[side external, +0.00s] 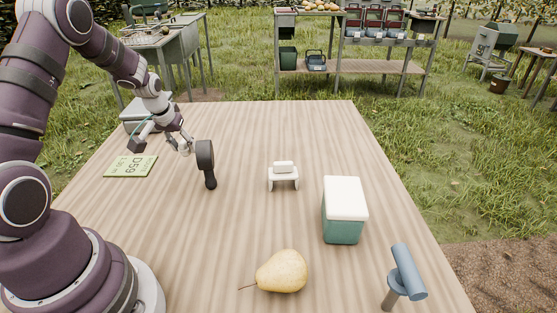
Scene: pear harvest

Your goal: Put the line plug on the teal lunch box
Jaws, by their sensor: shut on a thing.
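The teal lunch box (343,229) with its white lid (345,191) stands upright and closed on the table, right of centre. A black piece with a wide upper part and a narrow lower end, which I take to be the line plug (205,158), is at the left of the table. My gripper (188,146) is shut on it from the left, with the wide part at the fingertips. The fingertips are small and partly hidden by the plug. I cannot tell whether the plug's lower end touches the table. The lid's top is bare.
A white stool-shaped piece (283,176) stands between plug and lunch box. A yellow pear (282,272) lies at the front, and a blue-headed T-shaped piece (408,272) at front right. A green card (131,166) and a grey box (135,117) are at left. The back right is clear.

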